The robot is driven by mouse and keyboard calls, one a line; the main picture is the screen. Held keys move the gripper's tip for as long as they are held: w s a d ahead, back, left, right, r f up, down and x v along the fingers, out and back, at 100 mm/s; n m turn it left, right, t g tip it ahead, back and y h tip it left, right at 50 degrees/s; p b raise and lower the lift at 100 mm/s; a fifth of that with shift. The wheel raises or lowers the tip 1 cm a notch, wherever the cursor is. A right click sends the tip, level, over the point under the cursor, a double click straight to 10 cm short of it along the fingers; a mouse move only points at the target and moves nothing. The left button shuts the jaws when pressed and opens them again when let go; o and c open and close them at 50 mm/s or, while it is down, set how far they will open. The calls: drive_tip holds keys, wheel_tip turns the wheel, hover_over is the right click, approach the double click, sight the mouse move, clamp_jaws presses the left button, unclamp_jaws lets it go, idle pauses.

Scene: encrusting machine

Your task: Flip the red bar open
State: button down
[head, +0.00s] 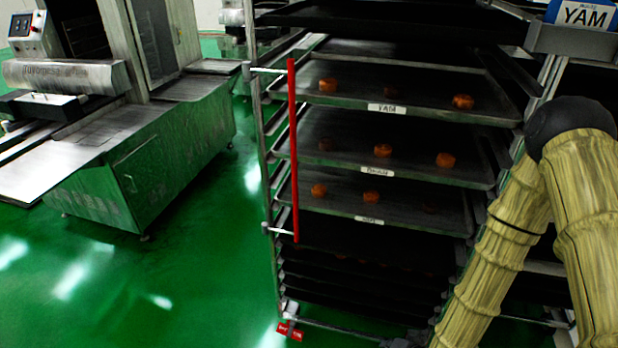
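The red bar (293,150) stands upright along the left front side of a metal tray rack (258,120). It is joined to the rack by short light arms at its top and bottom. It crosses in front of the left edges of several trays. My gripper is not in view; only my arm's covered links show at the right, apart from the red bar.
The rack holds trays with orange-brown pastries, including an upper tray labelled YAM (388,109). A blue YAM sign (582,15) is at the top right. A metal machine (140,150) stands at the left. Green floor (190,270) is clear between machine and rack.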

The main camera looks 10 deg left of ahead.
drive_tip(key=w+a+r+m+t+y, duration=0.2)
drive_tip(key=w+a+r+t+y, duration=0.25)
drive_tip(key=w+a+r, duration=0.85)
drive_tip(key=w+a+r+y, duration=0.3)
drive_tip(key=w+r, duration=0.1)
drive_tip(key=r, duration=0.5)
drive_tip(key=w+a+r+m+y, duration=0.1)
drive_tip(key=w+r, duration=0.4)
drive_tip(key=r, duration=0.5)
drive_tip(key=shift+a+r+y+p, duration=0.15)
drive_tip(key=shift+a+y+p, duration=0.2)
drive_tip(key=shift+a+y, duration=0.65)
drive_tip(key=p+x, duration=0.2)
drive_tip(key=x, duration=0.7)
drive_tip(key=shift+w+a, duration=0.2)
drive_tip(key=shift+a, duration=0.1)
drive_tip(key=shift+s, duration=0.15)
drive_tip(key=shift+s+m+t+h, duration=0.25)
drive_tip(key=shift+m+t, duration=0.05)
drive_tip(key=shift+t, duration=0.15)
